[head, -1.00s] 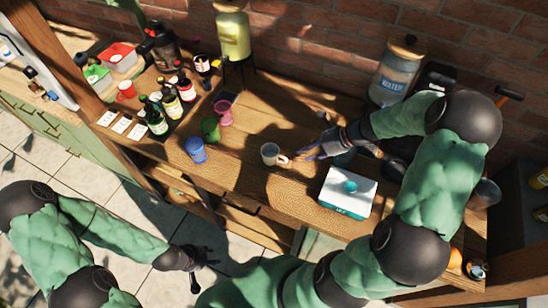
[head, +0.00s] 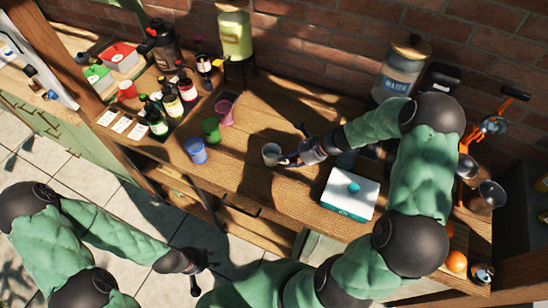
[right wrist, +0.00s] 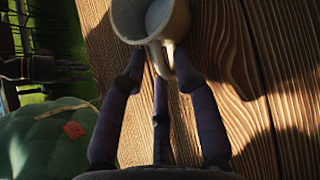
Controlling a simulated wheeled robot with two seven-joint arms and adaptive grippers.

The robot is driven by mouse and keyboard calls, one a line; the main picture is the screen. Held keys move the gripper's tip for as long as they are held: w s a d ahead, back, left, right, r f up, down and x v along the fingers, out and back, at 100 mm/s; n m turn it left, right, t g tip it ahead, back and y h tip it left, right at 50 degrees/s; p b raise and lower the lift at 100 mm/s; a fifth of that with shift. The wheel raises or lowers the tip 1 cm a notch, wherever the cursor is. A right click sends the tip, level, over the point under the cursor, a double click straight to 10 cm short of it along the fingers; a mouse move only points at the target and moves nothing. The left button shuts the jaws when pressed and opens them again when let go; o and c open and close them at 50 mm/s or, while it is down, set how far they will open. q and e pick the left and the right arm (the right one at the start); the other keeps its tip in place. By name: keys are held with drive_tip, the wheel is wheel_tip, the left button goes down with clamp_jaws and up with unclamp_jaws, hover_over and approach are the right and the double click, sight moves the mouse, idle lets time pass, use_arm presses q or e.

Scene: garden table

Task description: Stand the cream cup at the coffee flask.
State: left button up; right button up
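The cream cup (head: 271,155) stands upright on the wooden table, near the middle in the head view. In the right wrist view the cup (right wrist: 150,18) is at the top, its handle towards me. My right gripper (head: 288,160) is at the handle side; its fingertips (right wrist: 161,68) lie around and close to the handle. Whether they press on it is not clear. The dark coffee flask (head: 165,48) stands at the back left, behind the bottles. My left gripper (head: 197,278) hangs over the paving in front of the table, too small and dark to read.
Blue (head: 195,150), green (head: 211,130) and pink (head: 224,112) cups stand left of the cream cup. A white-teal box (head: 349,193) is on the right.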

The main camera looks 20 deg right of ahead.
clamp_jaws()
drive_tip(key=shift+r, duration=0.1)
